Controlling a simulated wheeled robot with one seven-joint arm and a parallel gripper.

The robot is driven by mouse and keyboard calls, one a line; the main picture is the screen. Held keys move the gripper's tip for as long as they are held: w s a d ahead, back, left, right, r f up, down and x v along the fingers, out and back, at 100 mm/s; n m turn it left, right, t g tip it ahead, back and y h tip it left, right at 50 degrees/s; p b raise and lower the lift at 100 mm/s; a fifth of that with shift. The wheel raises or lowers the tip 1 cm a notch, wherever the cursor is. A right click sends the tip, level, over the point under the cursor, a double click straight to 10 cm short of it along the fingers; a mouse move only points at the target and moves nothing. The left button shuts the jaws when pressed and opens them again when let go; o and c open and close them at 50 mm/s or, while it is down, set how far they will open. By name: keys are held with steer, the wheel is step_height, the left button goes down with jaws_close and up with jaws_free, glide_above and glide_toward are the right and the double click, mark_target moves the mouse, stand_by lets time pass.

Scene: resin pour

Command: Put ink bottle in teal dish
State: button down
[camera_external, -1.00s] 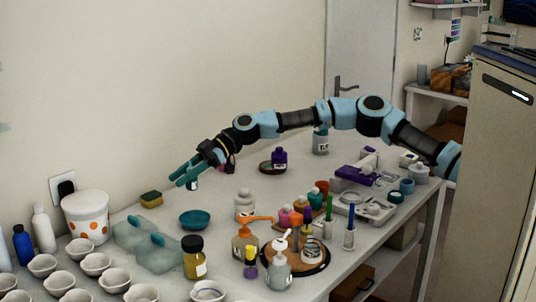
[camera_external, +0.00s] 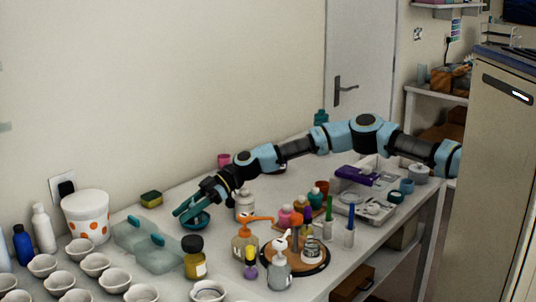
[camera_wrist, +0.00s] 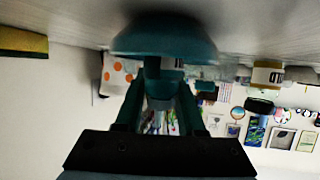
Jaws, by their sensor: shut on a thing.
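The teal dish (camera_external: 197,224) sits on the table left of centre, and it fills the top of the wrist view (camera_wrist: 165,35). My gripper (camera_external: 187,208) is low at the dish, tilted down, with its fingers over the dish's left and back side. In the wrist view, the gripper (camera_wrist: 158,85) is shut on a small grey object, the ink bottle (camera_wrist: 160,102), between its fingers, close to the dish. In the external view the bottle is hidden by the fingers and dish. I cannot tell whether it touches the dish.
An amber bottle with a dark lid (camera_external: 194,262) stands just in front of the dish. A white bottle (camera_external: 244,205) stands to its right. Teal translucent moulds (camera_external: 150,245) lie to its left. A yellow sponge (camera_external: 151,199) lies behind. A round tray (camera_external: 318,262) holds several bottles.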

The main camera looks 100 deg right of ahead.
mark_target(194, 202)
steer(key=shift+f, duration=0.15)
steer(key=c, duration=0.5)
jaws_free()
steer(key=shift+r, duration=0.2)
steer(key=b+v, duration=0.1)
steer(key=v, duration=0.2)
steer(key=shift+r+b, duration=0.35)
steer(key=shift+b, duration=0.05)
step_height(194, 202, up, 5)
steer(key=shift+r+b, duration=0.15)
steer(key=shift+b, duration=0.75)
steer(key=shift+r, duration=0.5)
